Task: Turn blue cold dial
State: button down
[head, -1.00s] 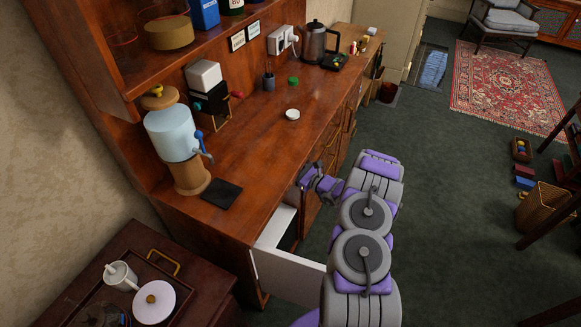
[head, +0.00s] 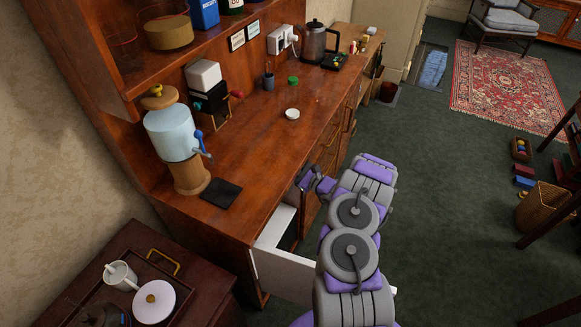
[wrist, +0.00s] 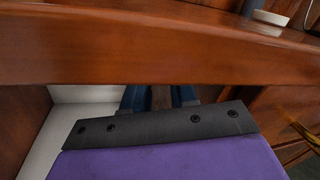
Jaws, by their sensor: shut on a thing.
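The blue dial (head: 198,107) is a small knob at the left of a black box with a white top, on the wooden counter by the wall. A red knob (head: 237,94) sticks out at the box's right. My gripper (head: 307,175) is well apart from the blue dial, low at the front of the counter, near an open white drawer (head: 285,268). In the wrist view, my gripper (wrist: 160,98) is under the counter's front edge, its dark blue fingers shut on a brown wooden piece. I cannot tell which part of the furniture this is.
A water dispenser (head: 173,135) with a blue lever stands on the counter left of the black box, by a dark mat (head: 222,193). A white lid (head: 292,113) and a kettle (head: 316,43) are further along. A shelf (head: 215,35) overhangs the counter.

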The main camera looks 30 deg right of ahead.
jog(key=shift+w+d+n+y, duration=0.1)
jog(key=shift+n+y, duration=0.55)
jog(key=shift+n, duration=2)
jog(key=shift+w+n+y, duration=0.1)
jog(key=shift+n+y, duration=0.55)
jog(key=shift+n, duration=2)
jog(key=shift+f+t, duration=0.1)
jog(key=shift+t, duration=0.2)
jog(key=c, duration=0.9)
grip_release()
